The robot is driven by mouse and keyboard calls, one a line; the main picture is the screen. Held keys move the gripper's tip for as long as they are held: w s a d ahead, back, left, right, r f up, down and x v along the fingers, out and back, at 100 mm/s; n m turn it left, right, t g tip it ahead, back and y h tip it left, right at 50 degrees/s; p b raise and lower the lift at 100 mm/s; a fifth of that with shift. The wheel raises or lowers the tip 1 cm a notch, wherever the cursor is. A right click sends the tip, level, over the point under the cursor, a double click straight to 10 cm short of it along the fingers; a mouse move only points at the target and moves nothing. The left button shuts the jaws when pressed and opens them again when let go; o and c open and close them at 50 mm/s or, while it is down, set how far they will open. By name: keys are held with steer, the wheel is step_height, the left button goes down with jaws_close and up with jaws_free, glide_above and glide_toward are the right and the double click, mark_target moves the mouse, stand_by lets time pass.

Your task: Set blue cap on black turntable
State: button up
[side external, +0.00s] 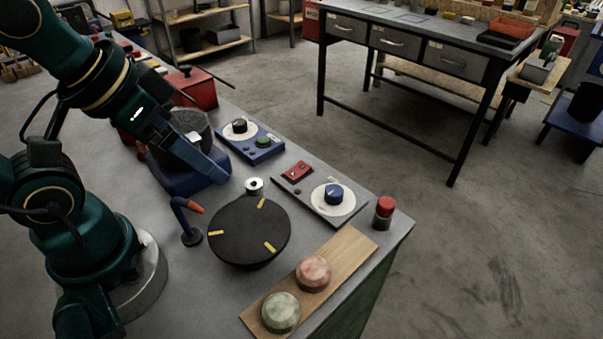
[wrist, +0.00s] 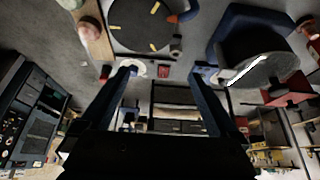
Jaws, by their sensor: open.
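The blue cap (side external: 333,193) sits on a white dial on a grey panel at the right of the bench in the side view. In the wrist view, the cap cannot be made out clearly; a white dial shows beside the left finger. The black turntable (side external: 250,232), a round disc with yellow marks, lies left of and nearer than the cap; it also shows at the top of the wrist view (wrist: 140,28). My gripper (side external: 222,172) is above the bench, behind and left of the turntable. In the wrist view its fingers (wrist: 165,71) are wide apart with nothing between them.
A dark drum (side external: 193,128) on a blue base stands beside my gripper. A blue panel (side external: 262,152) with a black knob is near. A wooden board (side external: 335,253) holds two round pieces. A red-topped cylinder (side external: 384,208) stands at the bench edge.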

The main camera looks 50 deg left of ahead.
steer(key=s+d+f+n+g+h, duration=0.1)
steer(key=d+f+n+g+h, duration=0.2)
steer(key=d, duration=0.6)
steer(key=s+d+n+g+h, duration=0.1)
steer(key=s+d+g+h, duration=0.15)
steer(key=d+g, duration=0.4)
steer(key=s+d+f+g, duration=0.1)
steer(key=s+d+f, duration=0.1)
steer(key=s+f, duration=0.1)
steer(key=s+d+f+g+y, duration=0.1)
steer(key=s+d+f+g, duration=0.1)
steer(key=s+f, duration=0.1)
steer(key=s+d+f+g+y, duration=0.1)
steer(key=s+d+f, duration=0.2)
steer(key=s, duration=0.1)
steer(key=shift+s+n, duration=0.3)
steer(key=shift+s, duration=0.05)
steer(key=shift+s+f+g, duration=0.2)
steer(key=shift+s+g, duration=0.05)
steer(key=shift+x, duration=2.3)
jaws_close()
